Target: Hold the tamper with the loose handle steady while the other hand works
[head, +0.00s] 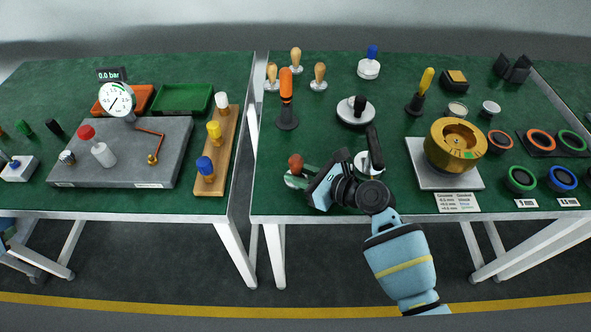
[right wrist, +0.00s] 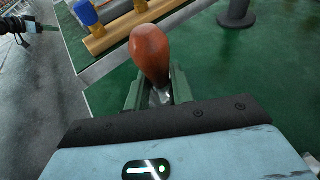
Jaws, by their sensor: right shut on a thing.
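The tamper with a reddish-brown handle (head: 295,161) stands near the front edge of the right table, its metal base (head: 292,182) at table level. In the right wrist view its rounded handle (right wrist: 151,52) rises between the green fingers. My right gripper (head: 300,175) is shut on the tamper just below the handle. Whether the handle is loose does not show. What seems to be my left gripper (right wrist: 42,27) shows small at the upper left of the right wrist view, away from the tamper; its jaws are too small to read.
A black-handled tool (head: 374,148) with a metal base stands close right of my right gripper. A brass piece (head: 455,147) sits on a light plate farther right. A wooden rack (head: 221,153) lies on the left table, across a gap. Green tabletop left of the tamper is clear.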

